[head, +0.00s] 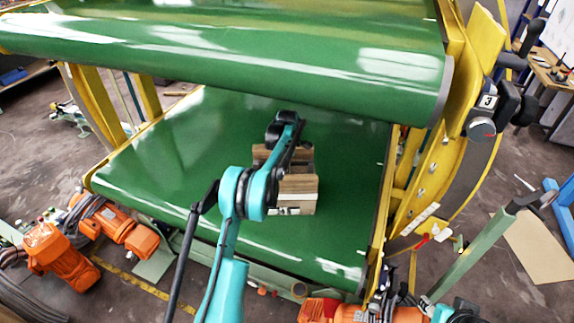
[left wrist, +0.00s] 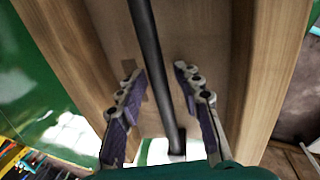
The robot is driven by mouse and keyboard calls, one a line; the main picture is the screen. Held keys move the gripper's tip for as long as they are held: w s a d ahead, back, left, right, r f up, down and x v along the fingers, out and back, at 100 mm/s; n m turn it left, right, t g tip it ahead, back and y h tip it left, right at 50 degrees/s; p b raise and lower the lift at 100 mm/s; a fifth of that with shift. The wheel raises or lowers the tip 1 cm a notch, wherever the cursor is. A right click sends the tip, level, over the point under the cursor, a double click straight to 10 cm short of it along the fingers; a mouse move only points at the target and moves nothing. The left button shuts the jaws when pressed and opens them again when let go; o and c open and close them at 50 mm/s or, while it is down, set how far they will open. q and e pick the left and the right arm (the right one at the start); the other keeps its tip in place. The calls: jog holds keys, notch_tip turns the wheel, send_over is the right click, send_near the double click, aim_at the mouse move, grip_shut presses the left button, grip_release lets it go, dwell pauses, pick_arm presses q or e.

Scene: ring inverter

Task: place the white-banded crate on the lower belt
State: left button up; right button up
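The wooden crate (head: 300,187) stands on the green lower belt (head: 185,165), right of its middle. A pale band shows low on its near side. My left arm reaches over the crate and covers part of it. In the left wrist view, the crate's wooden walls (left wrist: 268,85) rise on both sides and a dark bar (left wrist: 150,50) runs across it. My left gripper (left wrist: 157,75) is open, one finger on each side of the bar, with gaps visible. Its fingertips are hidden in the head view. My right gripper is not seen.
The green upper belt (head: 230,55) hangs over the back of the lower belt. A yellow frame with a control box (head: 488,102) stands at the right. Orange motors (head: 62,255) sit at the lower left. The lower belt's left part is clear.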

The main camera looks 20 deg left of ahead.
pick_arm(q)
jog(key=shift+r, duration=0.2)
notch_tip(320, 180, up, 7)
jog(key=s+p, duration=0.1)
jog(key=shift+s+d, duration=0.15)
jog(key=shift+d, duration=0.15)
dwell(0.3)
